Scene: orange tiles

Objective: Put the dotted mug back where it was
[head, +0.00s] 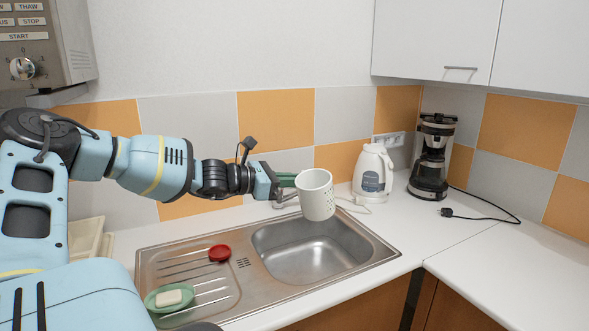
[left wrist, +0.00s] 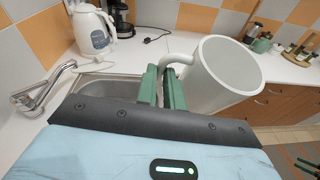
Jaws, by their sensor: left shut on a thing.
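The dotted mug (head: 316,195) is white with small dots low on its side. My left gripper (head: 287,180) is shut on it and holds it in the air above the sink basin. In the left wrist view the green fingers of my left gripper (left wrist: 164,88) close on the handle of the mug (left wrist: 222,72), whose open top faces the camera. The mug looks slightly tilted in the head view. My right gripper is not in view.
The steel sink (head: 250,290) holds a red dish (head: 219,253) and a green soap dish (head: 163,303) with soap on its drainboard. A white kettle (head: 372,175) and a coffee maker (head: 432,158) stand behind right. The right counter (head: 510,265) is mostly clear, with a black cord.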

